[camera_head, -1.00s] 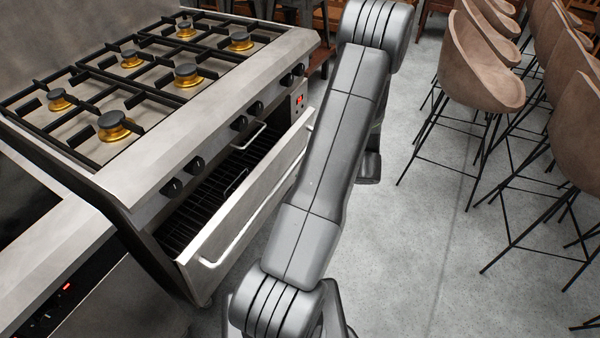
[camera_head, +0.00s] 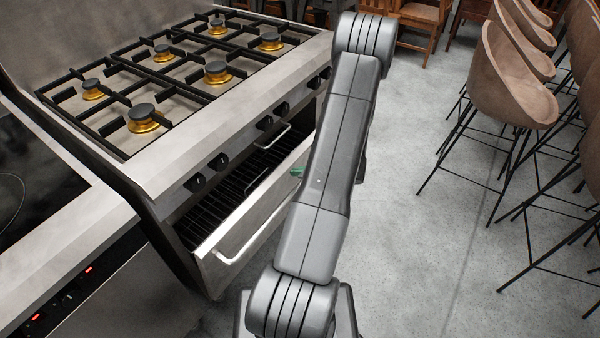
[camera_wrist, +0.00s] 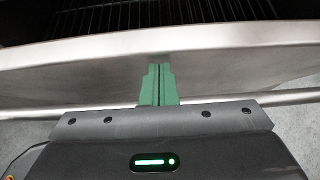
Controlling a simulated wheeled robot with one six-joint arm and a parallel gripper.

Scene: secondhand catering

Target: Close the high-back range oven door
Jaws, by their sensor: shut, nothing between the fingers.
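The high-back range (camera_head: 150,165) stands at the left in the head view, with its oven door (camera_head: 235,226) tilted partly open below the knobs. The door's bar handle (camera_head: 240,246) runs along its outer face. Dark racks (camera_head: 228,193) show in the gap behind the door. In the wrist view the door (camera_wrist: 70,72) spans the frame, with racks above it and the handle (camera_wrist: 290,97) below. My gripper (camera_wrist: 158,72) is shut and empty, its green fingers against or just over the door; contact is unclear. In the head view a green fingertip (camera_head: 297,171) shows near the door's right part.
A counter unit with a dark top (camera_head: 40,190) adjoins the range at the left. Brown bar stools (camera_head: 505,85) line the right, and wooden chairs (camera_head: 425,22) stand at the back. Grey floor (camera_head: 420,255) is clear between my arm and the stools.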

